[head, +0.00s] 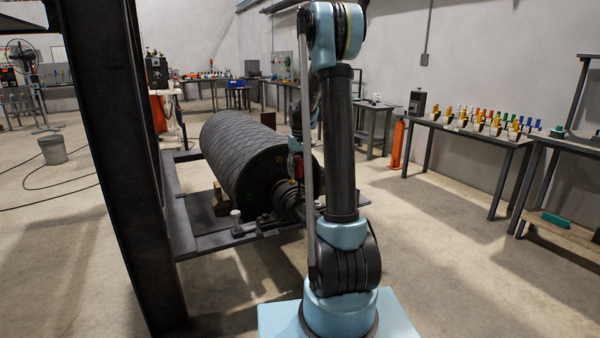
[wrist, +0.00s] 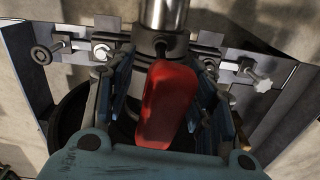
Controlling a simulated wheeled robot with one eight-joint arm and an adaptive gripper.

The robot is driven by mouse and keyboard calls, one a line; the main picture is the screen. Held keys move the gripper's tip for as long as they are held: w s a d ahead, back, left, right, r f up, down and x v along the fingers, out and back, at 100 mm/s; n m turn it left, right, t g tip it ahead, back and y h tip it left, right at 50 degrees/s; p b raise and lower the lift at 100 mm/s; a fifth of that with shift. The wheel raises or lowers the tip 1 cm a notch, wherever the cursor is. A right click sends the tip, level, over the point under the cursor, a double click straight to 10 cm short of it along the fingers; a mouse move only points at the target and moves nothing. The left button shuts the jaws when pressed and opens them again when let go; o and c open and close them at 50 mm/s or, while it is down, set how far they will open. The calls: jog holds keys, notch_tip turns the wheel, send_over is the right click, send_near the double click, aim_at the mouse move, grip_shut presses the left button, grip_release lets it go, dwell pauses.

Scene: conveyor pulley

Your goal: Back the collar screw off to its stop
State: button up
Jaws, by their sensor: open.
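A silver shaft (wrist: 166,14) runs in from the top of the wrist view into a dark collar (wrist: 150,40). A small dark round part, perhaps the collar screw (wrist: 160,50), shows on the collar's near face. A red handle-like piece (wrist: 166,105) lies just below it, and I cannot tell how the two join. My gripper (wrist: 164,85) is open, with blue-padded fingers on both sides of the red piece and visible gaps. In the head view, the large dark ribbed pulley (head: 238,150) lies on its frame, and my arm hides much of the collar end.
A steel frame plate with adjusting bolts (wrist: 258,77) spans behind the collar. A dark upright post (head: 115,150) stands left of my arm. A bench with coloured items (head: 475,130) stands at the right. The floor between is clear.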

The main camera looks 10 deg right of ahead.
aim_at(299, 157)
jog(key=shift+r, duration=3)
